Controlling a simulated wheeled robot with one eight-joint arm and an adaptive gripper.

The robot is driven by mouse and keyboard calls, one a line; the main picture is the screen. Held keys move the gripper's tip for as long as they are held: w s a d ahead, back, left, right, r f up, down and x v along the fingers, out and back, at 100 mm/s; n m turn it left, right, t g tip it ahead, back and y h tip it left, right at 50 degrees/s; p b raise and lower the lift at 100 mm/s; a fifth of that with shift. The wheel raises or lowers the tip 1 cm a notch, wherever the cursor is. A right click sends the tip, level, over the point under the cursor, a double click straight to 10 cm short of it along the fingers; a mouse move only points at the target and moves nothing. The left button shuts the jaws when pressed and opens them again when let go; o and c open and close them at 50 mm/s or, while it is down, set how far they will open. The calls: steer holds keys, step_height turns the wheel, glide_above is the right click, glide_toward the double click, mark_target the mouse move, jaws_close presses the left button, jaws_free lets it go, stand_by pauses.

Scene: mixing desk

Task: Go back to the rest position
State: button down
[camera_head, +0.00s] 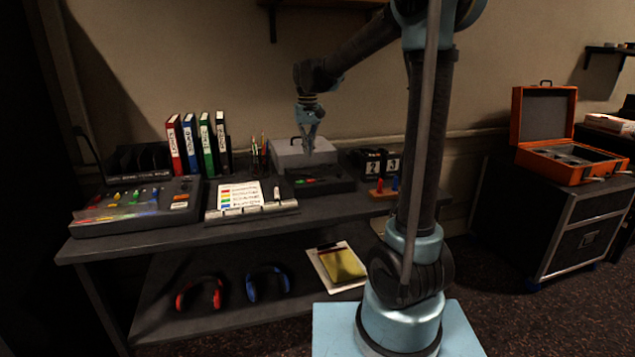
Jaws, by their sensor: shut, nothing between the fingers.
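My gripper (309,143) hangs from my arm, fingers pointing down, above the back middle of the desk (150,240). It is shut and empty. It shows in front of a grey box (290,156) and above a dark panel with red and green buttons (325,183). A gap shows between the fingertips and the panel, though the exact height is hard to tell.
On the desk stand a mixing console (135,208), a colour-coded sheet (240,195), several binders (190,145) and a pen holder (259,158). Red headphones (200,293) and blue headphones (268,283) lie on the lower shelf. An open orange case (545,125) sits on a cabinet at right.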

steer(key=shift+s, duration=0.1)
steer(key=s+d+f+m+t, duration=0.1)
steer(key=s+d+f, duration=0.1)
steer(key=s+d, duration=1.35)
steer(key=s+d+f+m, duration=0.1)
steer(key=s+d+f, duration=0.2)
steer(key=s+f, duration=0.3)
steer(key=s+d+f+m+t, duration=0.1)
steer(key=s+d+f, duration=0.2)
steer(key=s+f, duration=0.3)
steer(key=s, duration=0.4)
steer(key=shift+f, duration=0.4)
steer(key=shift+s+d, duration=0.1)
steer(key=shift+w+f, duration=0.2)
steer(key=shift+w, duration=0.25)
